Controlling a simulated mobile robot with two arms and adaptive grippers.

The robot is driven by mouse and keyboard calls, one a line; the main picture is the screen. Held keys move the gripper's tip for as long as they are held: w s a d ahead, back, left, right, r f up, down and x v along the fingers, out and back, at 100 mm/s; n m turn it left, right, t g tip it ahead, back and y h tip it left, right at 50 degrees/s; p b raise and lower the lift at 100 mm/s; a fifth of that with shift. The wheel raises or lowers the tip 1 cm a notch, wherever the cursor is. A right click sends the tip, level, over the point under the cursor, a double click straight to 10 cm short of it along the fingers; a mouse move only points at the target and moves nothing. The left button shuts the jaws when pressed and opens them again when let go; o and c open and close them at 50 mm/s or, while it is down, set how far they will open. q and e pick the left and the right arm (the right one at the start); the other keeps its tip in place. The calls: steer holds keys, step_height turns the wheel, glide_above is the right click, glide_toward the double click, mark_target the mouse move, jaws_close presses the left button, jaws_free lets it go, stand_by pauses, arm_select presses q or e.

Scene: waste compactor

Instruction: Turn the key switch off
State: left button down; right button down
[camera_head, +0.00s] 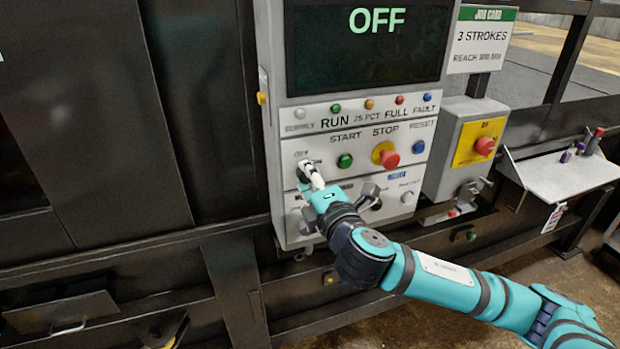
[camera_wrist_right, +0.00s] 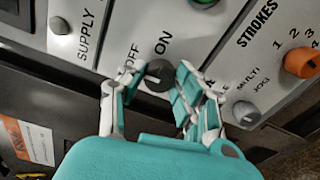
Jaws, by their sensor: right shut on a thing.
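The key switch is a round dark knob (camera_wrist_right: 158,76) with a pale mark, on the grey control panel (camera_head: 284,190) below the OFF and ON labels. The wrist view shows my right gripper (camera_wrist_right: 156,84) with one finger on either side of it, shut on it. The pale mark slants toward the left, near the OFF side; its exact angle is hard to read. In the head view my right gripper (camera_head: 312,174) covers most of the switch. The display (camera_head: 365,50) above reads OFF in green. My left gripper is not in view.
A green start button (camera_head: 345,161) and a red stop button (camera_head: 389,159) sit right of the switch. An orange strokes selector (camera_wrist_right: 300,62) shows in the wrist view. A box with a red emergency button (camera_head: 484,146) and a small shelf (camera_head: 560,178) stand farther right.

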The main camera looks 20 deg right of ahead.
steer(key=c, duration=0.9)
jaws_free()
steer(key=shift+c, duration=0.2)
steer(key=s, duration=0.7)
steer(key=shift+s+d, duration=0.2)
steer(key=shift+s, duration=0.05)
